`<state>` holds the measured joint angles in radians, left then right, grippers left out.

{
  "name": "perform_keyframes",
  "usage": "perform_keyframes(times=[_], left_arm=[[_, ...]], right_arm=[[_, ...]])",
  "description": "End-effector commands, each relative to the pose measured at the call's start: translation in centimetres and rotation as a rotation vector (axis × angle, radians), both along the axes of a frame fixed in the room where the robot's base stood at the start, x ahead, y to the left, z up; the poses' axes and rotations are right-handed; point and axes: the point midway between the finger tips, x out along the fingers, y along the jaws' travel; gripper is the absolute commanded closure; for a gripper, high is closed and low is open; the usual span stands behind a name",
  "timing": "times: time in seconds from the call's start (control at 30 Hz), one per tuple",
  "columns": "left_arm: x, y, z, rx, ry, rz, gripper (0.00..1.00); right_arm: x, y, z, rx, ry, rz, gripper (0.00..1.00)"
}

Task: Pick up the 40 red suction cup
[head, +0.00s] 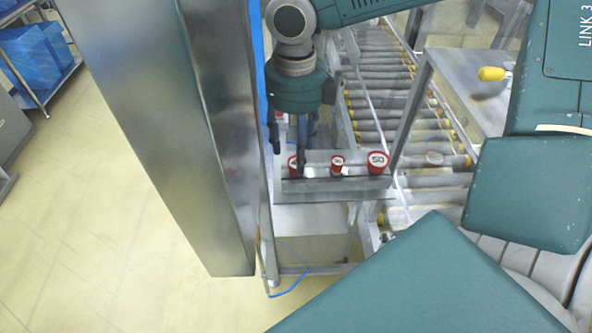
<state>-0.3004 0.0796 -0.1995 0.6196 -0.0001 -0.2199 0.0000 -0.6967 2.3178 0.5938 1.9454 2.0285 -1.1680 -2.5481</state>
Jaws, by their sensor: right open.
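Three red suction cups with white tops stand in a row on a small metal rack (340,187). The right one (378,161) is the largest and reads 50. The middle one (337,163) is small and its mark is too small to read. The left one (293,164) is partly hidden by a finger; its mark seems to begin with a 4. My right gripper (289,158) points down over the left cup. Its fingers are apart, one left of the cup and one overlapping its right edge. I cannot tell whether they touch it. My left gripper is not in view.
A tall metal panel (170,120) stands close on the left of the gripper. A roller conveyor (385,110) runs behind and right of the rack. A metal table (475,90) with a yellow-ended object (491,74) stands at the upper right. Blue bins (35,55) sit on a far-left shelf.

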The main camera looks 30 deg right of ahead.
Motion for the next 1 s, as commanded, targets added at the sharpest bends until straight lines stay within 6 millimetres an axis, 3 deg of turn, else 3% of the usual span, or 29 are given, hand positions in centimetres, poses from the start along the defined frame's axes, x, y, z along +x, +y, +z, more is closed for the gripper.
perform_keyframes(times=[0.4, 0.67, 0.9, 1.0], left_arm=[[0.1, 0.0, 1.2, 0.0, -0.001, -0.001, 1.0], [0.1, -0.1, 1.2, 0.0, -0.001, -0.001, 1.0], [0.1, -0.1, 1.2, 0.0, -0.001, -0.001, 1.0], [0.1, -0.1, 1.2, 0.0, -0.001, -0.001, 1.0]], right_arm=[[0.3, -0.4, -5.0, -0.001, 0.002, 0.0, 0.49], [0.4, -0.4, -5.2, 0.0, -0.001, 0.0, 0.49], [0.4, -0.4, -5.2, 0.0, -0.001, 0.0, 0.97], [0.4, -0.4, -5.2, 0.0, -0.002, 0.0, 0.97]])
